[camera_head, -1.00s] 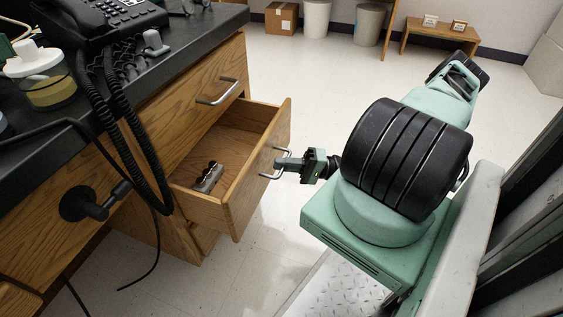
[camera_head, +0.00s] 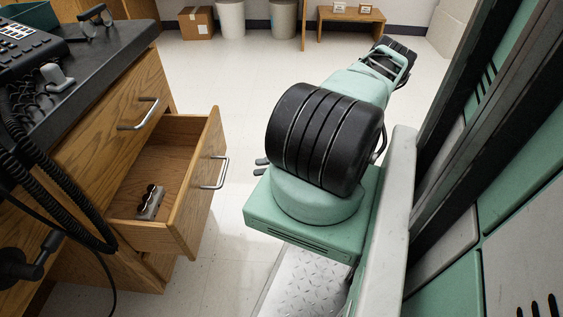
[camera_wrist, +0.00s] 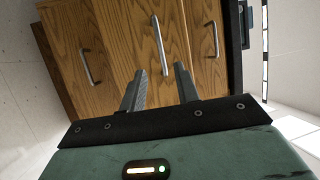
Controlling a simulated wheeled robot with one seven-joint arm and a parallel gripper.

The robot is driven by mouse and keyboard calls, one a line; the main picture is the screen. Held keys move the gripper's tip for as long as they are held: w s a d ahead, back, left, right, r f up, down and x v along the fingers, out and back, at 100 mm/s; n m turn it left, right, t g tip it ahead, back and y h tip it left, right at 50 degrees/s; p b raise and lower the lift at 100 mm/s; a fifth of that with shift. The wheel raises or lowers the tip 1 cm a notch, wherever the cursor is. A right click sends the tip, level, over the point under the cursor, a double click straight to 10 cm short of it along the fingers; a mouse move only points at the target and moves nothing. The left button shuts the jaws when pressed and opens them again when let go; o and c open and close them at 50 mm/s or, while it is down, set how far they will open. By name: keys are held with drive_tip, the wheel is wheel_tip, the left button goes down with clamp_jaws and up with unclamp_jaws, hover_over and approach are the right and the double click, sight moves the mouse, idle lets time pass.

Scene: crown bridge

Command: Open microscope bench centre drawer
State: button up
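The wooden drawer (camera_head: 190,215) below the black bench top stands pulled out, with its inside in view. A small grey object with dark round parts (camera_head: 150,203) lies in it. The drawer's metal bar handle (camera_head: 222,174) is on its front. My gripper (camera_head: 260,166) is to the right of this handle, apart from it, partly hidden behind my arm. In the wrist view my gripper (camera_wrist: 160,80) has its two fingers spread with nothing between them. A metal handle (camera_wrist: 158,45) on a wooden front shows ahead of them.
A closed drawer with a handle (camera_head: 138,115) is above the open one. A telephone (camera_head: 28,50) with black coiled cords stands on the bench top. A cardboard box (camera_head: 197,23), pale bins and a small wooden table (camera_head: 350,22) are at the back. The floor between is clear.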

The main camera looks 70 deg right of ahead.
drive_tip(key=v, duration=0.5)
drive_tip(key=shift+s+d+f, duration=0.15)
drive_tip(key=shift+s+d, duration=0.1)
drive_tip(key=shift+s, duration=0.05)
drive_tip(key=w+a+r+n+g+h, duration=0.2)
drive_tip(key=w+a+r+n+g, duration=0.3)
drive_tip(key=w+a+r+g, duration=0.35)
drive_tip(key=w+a+r+n+g+h, duration=0.2)
drive_tip(key=w+a+r+n+g, duration=0.3)
drive_tip(key=a+r+g, duration=0.45)
drive_tip(key=s+a+r+n+t+h, duration=0.1)
drive_tip(key=s+a+r+n+h, duration=0.2)
drive_tip(key=a, duration=0.5)
drive_tip(key=s+a+r+n+t+h, duration=0.1)
drive_tip(key=s+a+r+h, duration=0.2)
drive_tip(key=s+a+r, duration=0.35)
drive_tip(key=s+a+r+n+t+h, duration=0.2)
drive_tip(key=s+a+h, duration=0.1)
drive_tip(key=a, duration=0.6)
wheel_tip(320, 180, up, 32)
drive_tip(key=p, duration=3.3)
drive_tip(key=shift+w+d+r+g, duration=0.15)
drive_tip(key=shift+w+d+g, duration=0.05)
drive_tip(key=shift+w+g, duration=0.1)
